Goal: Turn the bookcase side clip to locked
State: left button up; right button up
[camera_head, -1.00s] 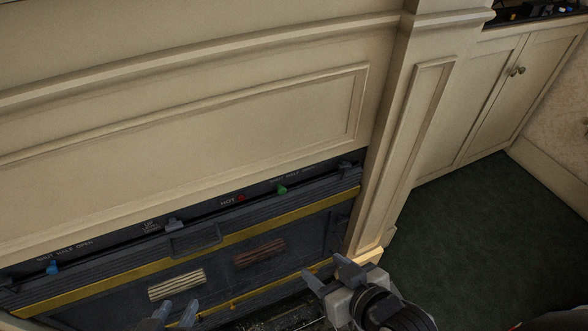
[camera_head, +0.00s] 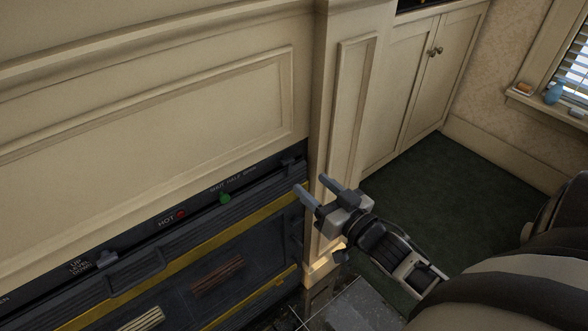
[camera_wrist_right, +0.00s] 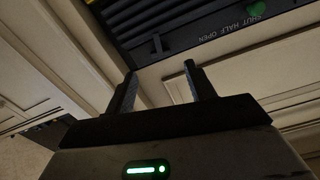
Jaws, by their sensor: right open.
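My right gripper (camera_head: 309,183) is open and empty, in front of the cream pilaster beside the dark fireplace front. A small dark upright tab (camera_head: 288,162) sits near the right end of the fireplace's top strip, left of the fingers. A T-shaped dark piece (camera_wrist_right: 157,44), apparently that tab, shows just beyond the open fingers (camera_wrist_right: 159,70) in the right wrist view. Another small dark fitting (camera_head: 297,243) is on the fireplace's right side, below the gripper. I cannot tell which of these is the bookcase side clip, and no locked marking is readable. My left gripper is out of view.
A green knob (camera_head: 225,197) marked shut, half, open, a red HOT button (camera_head: 181,214) and a grey up-level-down lever (camera_head: 107,259) line the strip. The pilaster (camera_head: 345,110) juts out beside them. A cream cupboard (camera_head: 410,75) and clear green carpet (camera_head: 440,190) lie to the right.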

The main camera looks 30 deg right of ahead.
aim_at(289, 163)
jog(key=w, duration=0.7)
jog(key=shift+w+a, duration=0.3)
jog(key=shift+a, duration=0.05)
jog(key=c, duration=1)
jog(key=shift+r+n+p, duration=0.15)
jog(key=shift+n+p, duration=0.3)
jog(key=shift+n, duration=0.75)
